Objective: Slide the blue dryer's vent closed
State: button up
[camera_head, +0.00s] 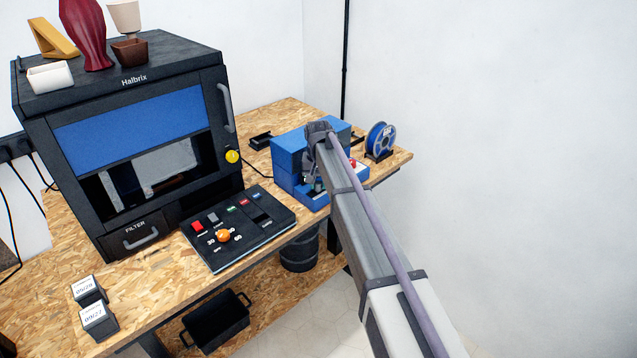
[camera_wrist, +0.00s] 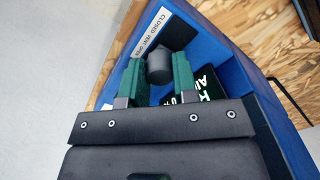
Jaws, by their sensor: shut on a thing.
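The blue dryer (camera_head: 284,160) stands on the far right part of the wooden bench, partly hidden by my arm. In the wrist view its blue body (camera_wrist: 217,50) surrounds my gripper. A white label (camera_wrist: 150,31) reading CLOSED, VENT and OPEN runs along one side. My gripper (camera_wrist: 160,72) has its green fingers shut on a dark round vent knob (camera_wrist: 159,62) beside the label. A dark panel (camera_wrist: 179,31) lies just past the knob. I cannot tell how far open the vent is. In the head view the gripper (camera_head: 313,178) is at the dryer's front, its fingertips mostly hidden.
A filament spool (camera_head: 380,140) stands right of the dryer. A black Halbrix printer (camera_head: 120,85) and a control panel (camera_head: 238,225) are to the left. A lit display (camera_wrist: 207,86) lies close to my right finger. A bin (camera_head: 300,252) is under the bench.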

aim_at(311, 194)
grip_shut()
jog(key=shift+s+a, duration=1)
jog(key=shift+a, duration=0.15)
jog(key=o, duration=0.7)
grip_release()
jog(key=shift+a, duration=0.1)
jog(key=shift+o, duration=0.2)
notch_tip(311, 194, up, 11)
jog(key=p, duration=1)
jog(key=shift+p, duration=0.4)
jog(key=shift+f, duration=0.15)
